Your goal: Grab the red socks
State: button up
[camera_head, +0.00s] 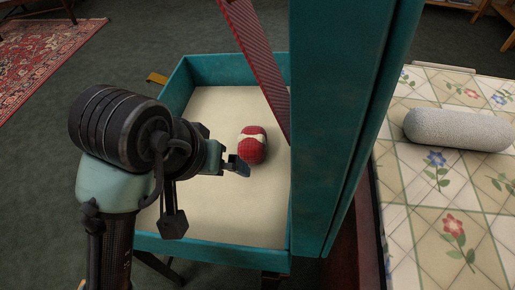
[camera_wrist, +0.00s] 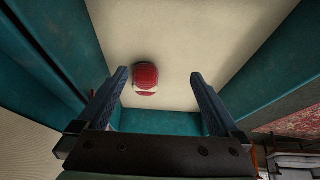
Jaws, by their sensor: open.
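The red socks (camera_head: 253,146) are a rolled red bundle with a white band. They lie on the cream floor of an open teal case (camera_head: 210,242). In the wrist view the red socks (camera_wrist: 146,76) show beyond the fingertips, between the two fingers and nearer the left one. My gripper (camera_head: 238,166) is at the left of the socks in the head view, over the case. In the wrist view my gripper (camera_wrist: 160,75) is open, with nothing between its fingers. A gap shows between the fingers and the socks.
The teal lid (camera_head: 340,110) stands upright along the case's right side, with a red striped strap (camera_head: 258,60) slanting down beside it. A quilted surface (camera_head: 435,200) with a grey bolster (camera_head: 457,129) lies at the right. A patterned rug (camera_head: 40,50) is at far left. The case floor around the socks is clear.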

aim_at(251, 136)
notch_tip(251, 136, down, 3)
jog(key=shift+a+r+b, duration=0.1)
jog(key=shift+r+b, duration=0.05)
jog(key=shift+b, duration=0.25)
jog(key=shift+w+g, duration=0.3)
jog(key=w+d+b, duration=0.1)
jog(key=w, duration=0.2)
jog(key=w+d+b, duration=0.1)
jog(key=w+d, duration=0.1)
jog(key=w, duration=0.1)
jog(key=w+d+b, duration=0.1)
jog(key=w+d, duration=0.1)
jog(key=w, duration=0.1)
jog(key=shift+w, duration=0.3)
jog(key=shift+b+x, duration=1.65)
jog(key=shift+x, duration=0.85)
jog(key=shift+w+d+p, duration=0.1)
jog(key=shift+w+p, duration=0.05)
jog(key=shift+p, duration=0.25)
jog(key=c, duration=1.3)
